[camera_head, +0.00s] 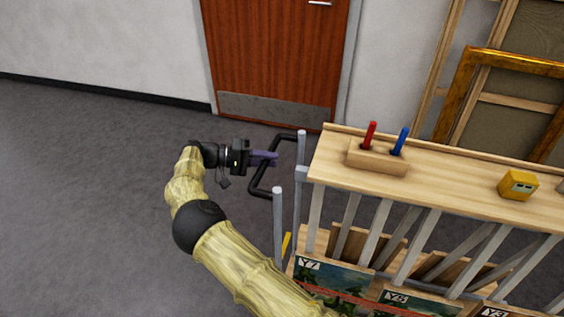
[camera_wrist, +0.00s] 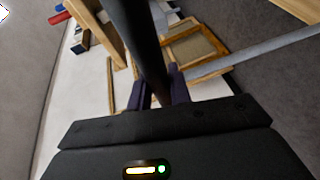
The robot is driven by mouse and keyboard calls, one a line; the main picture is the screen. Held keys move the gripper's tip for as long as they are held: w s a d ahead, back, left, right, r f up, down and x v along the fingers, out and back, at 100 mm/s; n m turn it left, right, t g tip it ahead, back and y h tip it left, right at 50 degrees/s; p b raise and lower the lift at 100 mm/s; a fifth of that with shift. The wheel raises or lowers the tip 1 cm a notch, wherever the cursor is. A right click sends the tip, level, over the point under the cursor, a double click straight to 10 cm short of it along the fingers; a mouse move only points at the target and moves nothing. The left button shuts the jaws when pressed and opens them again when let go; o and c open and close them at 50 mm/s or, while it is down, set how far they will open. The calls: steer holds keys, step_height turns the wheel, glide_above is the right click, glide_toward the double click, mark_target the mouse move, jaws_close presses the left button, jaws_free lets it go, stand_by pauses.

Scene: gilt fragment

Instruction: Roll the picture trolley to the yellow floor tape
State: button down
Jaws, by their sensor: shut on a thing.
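The picture trolley (camera_head: 440,178) stands at the right in the head view, with a wooden top, grey slats and pictures labelled Y7, Y5 and Y3 below. A black bar handle (camera_head: 258,189) sticks out from two grey posts at its left end. My gripper (camera_head: 265,158) has its purple fingers shut on this handle. In the wrist view, the dark handle bar (camera_wrist: 150,50) runs between the fingers of my gripper (camera_wrist: 160,92). A small yellow strip (camera_head: 286,243) shows by the trolley's lower left end; I cannot tell whether it is floor tape.
A wooden block with a red and a blue tool (camera_head: 377,158) and a yellow device (camera_head: 518,185) sit on the trolley top. A brown door (camera_head: 275,50) is behind. Gilt and wooden frames (camera_head: 510,58) lean at the back right. The grey floor at left is clear.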

steer(key=shift+w+a, duration=0.2)
steer(key=shift+a, duration=0.45)
steer(key=shift+w+a, duration=0.15)
steer(key=shift+a, duration=0.5)
steer(key=c, duration=1.3)
jaws_free()
steer(key=shift+w, duration=0.1)
